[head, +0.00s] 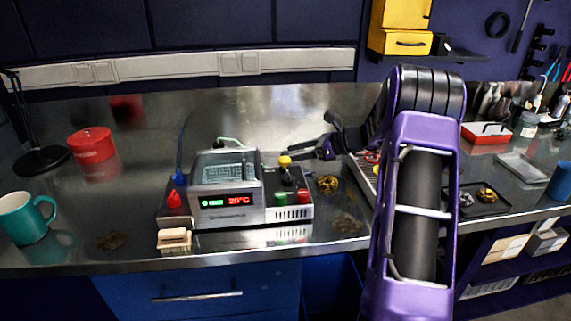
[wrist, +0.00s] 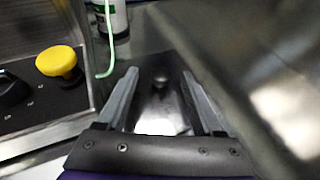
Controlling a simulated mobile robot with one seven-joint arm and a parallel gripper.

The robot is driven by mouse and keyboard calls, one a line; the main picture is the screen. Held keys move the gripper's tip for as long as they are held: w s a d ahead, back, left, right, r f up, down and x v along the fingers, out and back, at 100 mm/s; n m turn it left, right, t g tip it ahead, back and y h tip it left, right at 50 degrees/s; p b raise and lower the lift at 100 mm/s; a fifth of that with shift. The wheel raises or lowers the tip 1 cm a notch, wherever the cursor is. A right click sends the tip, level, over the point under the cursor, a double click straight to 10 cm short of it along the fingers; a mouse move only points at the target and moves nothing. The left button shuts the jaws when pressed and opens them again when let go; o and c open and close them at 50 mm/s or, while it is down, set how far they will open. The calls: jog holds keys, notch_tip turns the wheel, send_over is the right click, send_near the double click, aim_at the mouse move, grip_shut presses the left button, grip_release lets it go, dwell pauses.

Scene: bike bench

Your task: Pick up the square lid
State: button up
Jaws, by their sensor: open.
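The square lid (wrist: 160,112) appears to be the shiny metal piece with a small dark knob, seen between the fingers of my gripper (wrist: 160,73) in the wrist view. Its edges are blurred and partly hidden by the fingers. The fingers are apart, with a gap on each side of the knob, and nothing is gripped. In the head view my gripper (head: 304,150) is low over the bench, just behind and right of the grey machine; I cannot make out the lid there.
The grey machine (head: 228,212) with a red display and yellow knob (wrist: 57,61) stands close to my gripper's left. A green hose (wrist: 107,45) hangs near the left finger. A red tin (head: 92,146), teal mug (head: 24,218) and lamp (head: 40,160) stand at left.

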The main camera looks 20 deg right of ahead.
aim_at(289, 153)
jog(key=x, duration=0.3)
grip_shut()
dwell(0.3)
